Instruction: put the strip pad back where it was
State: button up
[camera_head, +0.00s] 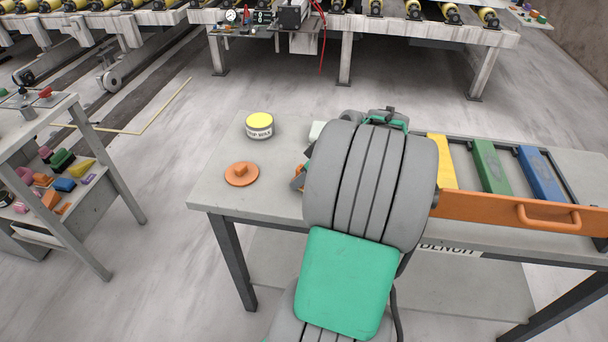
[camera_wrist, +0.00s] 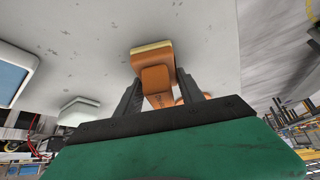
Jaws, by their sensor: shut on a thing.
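My gripper (camera_wrist: 158,98) is shut on an orange block with a pale yellow layer on its far end, which I take to be the strip pad (camera_wrist: 153,62). The block sits between the two dark fingers in the wrist view. In the head view my arm hides most of the gripper; only a bit of orange and dark finger shows at the arm's left edge, over the workbench (camera_head: 222,200). I cannot tell whether the pad touches the bench top.
A yellow-topped tin (camera_head: 259,126) and an orange disc with a knob (camera_head: 241,174) stand on the bench's left. At right, an orange-fronted tray (camera_head: 480,208) holds yellow (camera_head: 442,160), green (camera_head: 490,166) and blue (camera_head: 540,172) strips. A shelf cart (camera_head: 110,185) stands left.

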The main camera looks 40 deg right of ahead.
jog(key=shift+f, duration=0.15)
jog(key=o, duration=1.2)
jog(key=shift+s+r, duration=0.15)
jog(key=shift+r, duration=0.3)
jog(key=v, duration=1.1)
jog(key=w+a+f+m+g, duration=0.1)
jog(key=w+a, duration=0.2)
jog(key=a, duration=0.4)
jog(key=w+a+f+g, duration=0.1)
jog(key=w+a, duration=0.2)
jog(key=a, duration=0.5)
jog(key=s+a+f+m+h, duration=0.1)
jog(key=s+a+f, duration=0.1)
jog(key=a, duration=0.5)
jog(key=s+a+f+m+g, duration=0.1)
jog(key=s+a+f, duration=0.1)
jog(key=s+a, duration=0.2)
jog(key=a, duration=0.3)
jog(key=shift+s+h+p, duration=0.3)
jog(key=shift+s+h, duration=0.05)
jog(key=shift+h, duration=0.05)
